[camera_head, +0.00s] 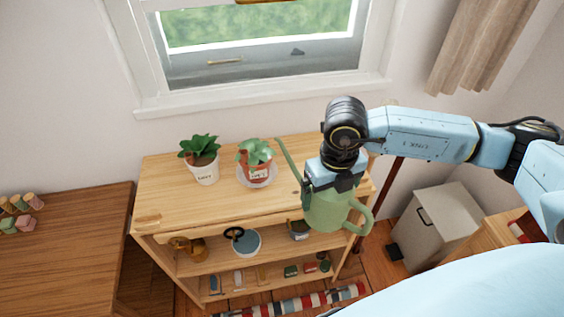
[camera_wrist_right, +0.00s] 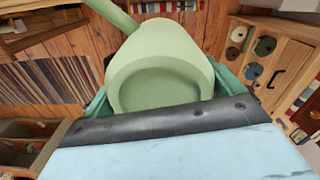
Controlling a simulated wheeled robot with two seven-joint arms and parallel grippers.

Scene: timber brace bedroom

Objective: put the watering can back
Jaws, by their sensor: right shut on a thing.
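The green watering can (camera_head: 325,210) hangs from my right gripper (camera_head: 332,180) in the head view, in front of the right end of the wooden shelf unit (camera_head: 215,218). The right gripper is shut on it near its top. Its long spout points up and left, and its handle is on the right. In the wrist view the can (camera_wrist_right: 165,55) fills the upper middle, with its round opening facing the camera. Whether the can touches the shelf top cannot be told. My left gripper is not in view.
Two potted plants, one in a white pot (camera_head: 205,170) and one in a terracotta pot (camera_head: 257,172) on a saucer, stand on the shelf top. Its left part is clear. Lower shelves hold small items. A white bin (camera_head: 435,225) stands right; a wooden table (camera_head: 65,250) is left.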

